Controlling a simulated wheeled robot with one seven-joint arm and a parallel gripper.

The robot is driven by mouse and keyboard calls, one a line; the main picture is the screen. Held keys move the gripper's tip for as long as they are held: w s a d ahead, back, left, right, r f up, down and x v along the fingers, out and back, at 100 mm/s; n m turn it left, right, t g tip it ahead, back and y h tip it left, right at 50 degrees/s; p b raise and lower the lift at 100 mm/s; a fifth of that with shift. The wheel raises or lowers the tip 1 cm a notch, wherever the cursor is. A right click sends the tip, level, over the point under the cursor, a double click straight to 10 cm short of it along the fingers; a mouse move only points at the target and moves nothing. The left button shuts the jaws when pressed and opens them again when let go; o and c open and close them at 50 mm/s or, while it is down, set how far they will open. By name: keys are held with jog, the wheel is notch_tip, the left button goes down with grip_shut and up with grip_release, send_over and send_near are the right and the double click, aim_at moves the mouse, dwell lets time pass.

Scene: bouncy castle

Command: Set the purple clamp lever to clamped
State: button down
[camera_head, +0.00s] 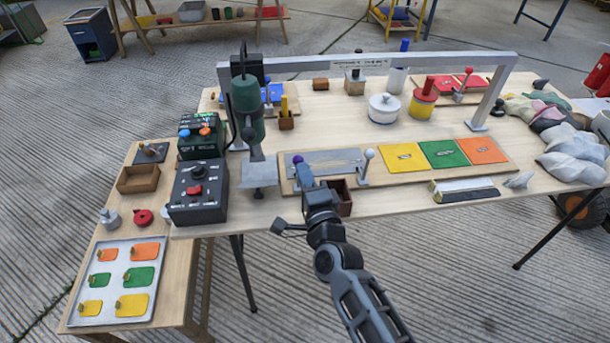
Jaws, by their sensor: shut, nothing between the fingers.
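The purple clamp lever (298,159) shows as a small purple knob at the left end of a grey metal plate (330,157) on a wooden board. My gripper (304,176) comes up from the front of the table and is shut, with nothing held. Its tip is right at the knob, just in front of and below it in the picture. I cannot tell whether they touch. My gripper hides the lever's shaft and base, so the lever's angle is unclear. A second lever with a white knob (369,154) stands at the plate's right end.
A green drill press (246,108) and a black control box (198,194) stand left of the lever. A small dark red box (340,196) sits just right of my gripper. Yellow, green and orange panels (443,153) lie farther right. A grey frame (400,60) spans the table behind.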

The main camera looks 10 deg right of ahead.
jog(key=shift+w+r, duration=0.2)
jog(key=shift+w, duration=0.25)
jog(key=shift+r, duration=0.1)
jog(key=shift+w+r, duration=0.2)
jog(key=shift+s+d, duration=0.1)
